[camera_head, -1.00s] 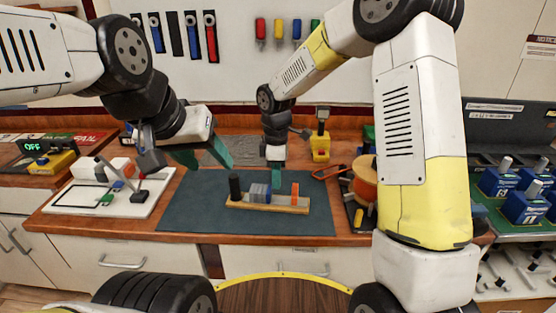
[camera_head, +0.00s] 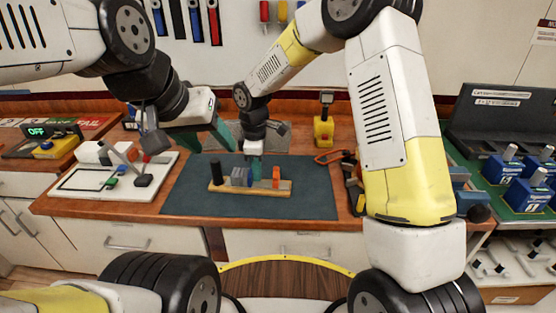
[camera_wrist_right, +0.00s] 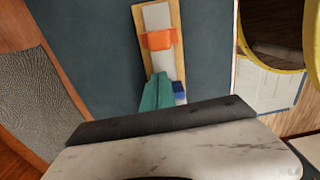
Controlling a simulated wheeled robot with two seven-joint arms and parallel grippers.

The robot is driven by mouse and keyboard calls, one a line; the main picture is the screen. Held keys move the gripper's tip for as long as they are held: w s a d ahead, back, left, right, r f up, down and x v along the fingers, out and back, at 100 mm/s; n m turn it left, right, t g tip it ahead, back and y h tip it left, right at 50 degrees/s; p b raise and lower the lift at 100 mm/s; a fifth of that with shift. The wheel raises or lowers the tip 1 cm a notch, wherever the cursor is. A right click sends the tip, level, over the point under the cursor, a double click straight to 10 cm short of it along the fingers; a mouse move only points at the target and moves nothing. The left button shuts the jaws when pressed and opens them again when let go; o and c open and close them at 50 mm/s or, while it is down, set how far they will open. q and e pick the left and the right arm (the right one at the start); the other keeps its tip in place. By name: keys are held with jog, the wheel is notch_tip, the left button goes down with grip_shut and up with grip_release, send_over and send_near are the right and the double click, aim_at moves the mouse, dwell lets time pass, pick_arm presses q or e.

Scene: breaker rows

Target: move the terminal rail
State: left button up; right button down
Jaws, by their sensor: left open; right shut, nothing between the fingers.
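The terminal rail (camera_head: 280,190) lies on the dark mat, a wooden strip with a black post at its left end, grey blocks left of centre and an orange piece near its right. My right gripper (camera_head: 254,172) is shut and empty, its teal fingers pointing down at the rail between the grey blocks and the orange piece. In the right wrist view the fingers (camera_wrist_right: 155,92) overlap the rail (camera_wrist_right: 176,20) beside a blue block; I cannot tell whether they touch it. My left gripper (camera_head: 226,136) is open and empty, above and behind the rail's left end.
A white board (camera_head: 80,190) with small parts stands left of the dark mat (camera_head: 190,203). A yellow-based tool (camera_head: 324,130) and orange-handled pliers (camera_head: 328,157) lie behind. Blue units (camera_head: 500,168) stand at the right. The mat's front is clear.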

aim_at(229, 180)
jog(key=a, duration=0.9)
jog(key=shift+r, duration=0.15)
